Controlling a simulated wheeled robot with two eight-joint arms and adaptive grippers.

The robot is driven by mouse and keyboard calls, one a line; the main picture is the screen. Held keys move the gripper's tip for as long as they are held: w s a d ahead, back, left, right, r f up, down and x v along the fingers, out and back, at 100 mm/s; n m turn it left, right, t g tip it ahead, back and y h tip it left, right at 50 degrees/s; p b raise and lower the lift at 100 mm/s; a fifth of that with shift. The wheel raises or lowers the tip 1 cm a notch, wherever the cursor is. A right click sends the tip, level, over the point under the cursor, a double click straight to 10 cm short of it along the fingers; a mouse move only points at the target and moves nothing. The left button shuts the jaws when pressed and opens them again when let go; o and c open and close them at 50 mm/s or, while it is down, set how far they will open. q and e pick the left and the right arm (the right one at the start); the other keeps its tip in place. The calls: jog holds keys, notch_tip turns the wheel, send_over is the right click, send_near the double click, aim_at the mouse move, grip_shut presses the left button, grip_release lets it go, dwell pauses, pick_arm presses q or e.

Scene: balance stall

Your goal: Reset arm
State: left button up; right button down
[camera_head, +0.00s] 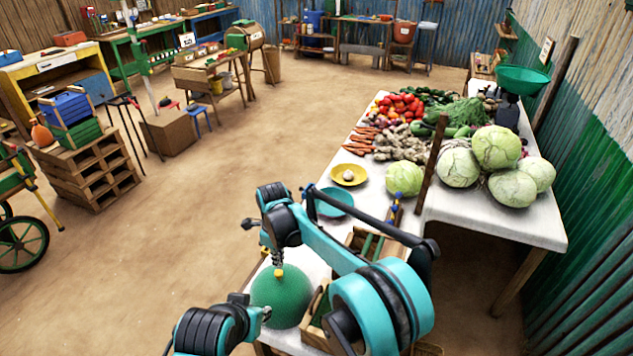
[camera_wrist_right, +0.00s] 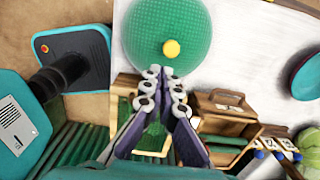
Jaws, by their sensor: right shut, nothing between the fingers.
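My right gripper (camera_head: 278,258) points down just above a green dome (camera_head: 280,297) with a yellow knob (camera_head: 278,272), at the front of the white-topped table. In the right wrist view its fingers (camera_wrist_right: 162,78) are shut and empty. Their tips overlap the lower edge of the dome (camera_wrist_right: 165,25) in the picture, just below the yellow knob (camera_wrist_right: 171,49). I cannot tell whether they touch it. My right arm hides part of the table.
Wooden boxes (camera_wrist_right: 225,105) stand beside the dome. A teal bowl (camera_head: 335,203), a yellow plate (camera_head: 349,183) and a cabbage (camera_head: 404,178) lie farther back. An upright wooden post (camera_head: 432,165) stands near large cabbages (camera_head: 497,147). The sandy floor to the left is open.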

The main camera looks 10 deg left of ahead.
jog(key=s+d+r+n+t+b, duration=0.1)
jog(key=s+d+r+n, duration=0.2)
jog(key=d, duration=0.4)
jog(key=s+d+r+n+t, duration=0.1)
jog(key=d+r+n, duration=0.2)
jog(key=d+r, duration=0.3)
jog(key=s+d+r+n+t+b, duration=0.1)
jog(key=s+d+r+n, duration=0.2)
jog(key=d, duration=0.5)
jog(key=s+d+f+n+t+b, duration=0.1)
jog(key=s+d+f+n+t, duration=0.1)
jog(key=s+d+n, duration=0.4)
jog(key=s+d+f+n+t+b, duration=0.1)
jog(key=s+d+f+n+t, duration=0.1)
jog(key=s+d+n, duration=0.4)
jog(key=s+d, duration=0.3)
jog(key=shift+s+d+f, duration=0.15)
jog(key=shift+d+f, duration=0.05)
jog(key=shift+f, duration=0.2)
